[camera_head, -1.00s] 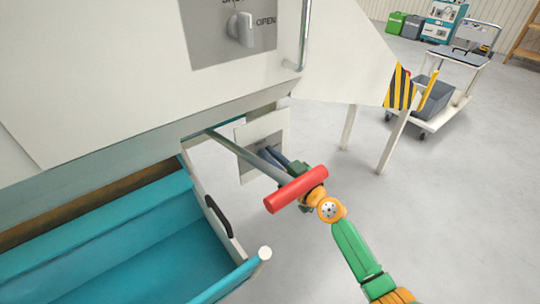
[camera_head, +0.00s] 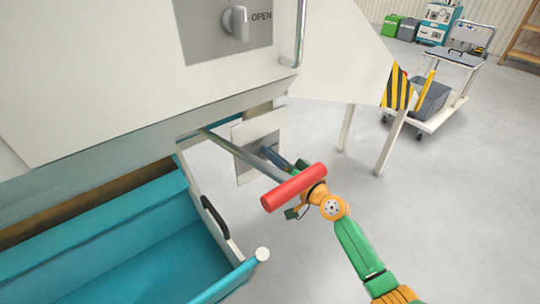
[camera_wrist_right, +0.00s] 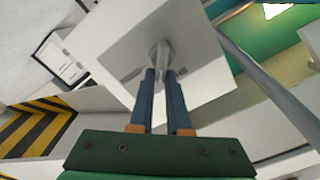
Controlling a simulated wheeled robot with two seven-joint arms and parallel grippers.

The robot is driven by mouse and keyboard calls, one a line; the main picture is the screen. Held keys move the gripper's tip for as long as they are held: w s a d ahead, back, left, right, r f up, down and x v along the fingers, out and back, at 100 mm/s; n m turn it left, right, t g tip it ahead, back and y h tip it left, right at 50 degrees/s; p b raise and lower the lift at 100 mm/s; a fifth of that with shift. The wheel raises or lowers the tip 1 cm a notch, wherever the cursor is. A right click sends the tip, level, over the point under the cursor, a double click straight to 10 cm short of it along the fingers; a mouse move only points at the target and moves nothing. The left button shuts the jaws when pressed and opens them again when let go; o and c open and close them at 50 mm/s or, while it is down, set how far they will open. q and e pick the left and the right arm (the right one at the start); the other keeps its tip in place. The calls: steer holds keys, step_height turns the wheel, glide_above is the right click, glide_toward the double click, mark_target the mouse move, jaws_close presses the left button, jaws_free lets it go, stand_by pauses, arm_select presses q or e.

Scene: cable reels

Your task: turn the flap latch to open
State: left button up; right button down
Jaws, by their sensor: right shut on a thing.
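The small grey latch (camera_wrist_right: 160,50) sits on a pale plate (camera_wrist_right: 195,35) in the right wrist view. My right gripper (camera_wrist_right: 160,78) has its two blue fingers closed around it. In the head view the plate (camera_head: 243,168) hangs under the machine's hopper, and my right gripper (camera_head: 268,152) reaches it from behind a red handle (camera_head: 293,188). The fingers and the red handle's bar hide most of the latch there. Dark marks beside the latch are too small to read. My left gripper is not in view.
A metal bar (camera_head: 235,150) with the red handle crosses close to my right wrist. An upper knob (camera_head: 237,22) labelled OPEN is on the machine's front. An open teal drawer (camera_head: 140,240) is at lower left. A trolley (camera_head: 440,105) stands at far right; the floor between is clear.

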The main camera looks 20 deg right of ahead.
steer(key=shift+d+f+m, duration=0.1)
steer(key=shift+f+m, duration=0.25)
steer(key=shift+m, duration=1.3)
steer(key=shift+d+f+m, duration=0.1)
steer(key=shift+f+m, duration=0.3)
steer(key=shift+m, duration=1.2)
steer(key=shift+f+m, duration=0.35)
steer(key=shift+m, duration=1.3)
steer(key=c, duration=0.9)
jaws_free()
steer(key=shift+w, duration=0.1)
steer(key=v, duration=0.7)
steer(key=shift+a+r, duration=0.1)
steer(key=shift+r, duration=0.15)
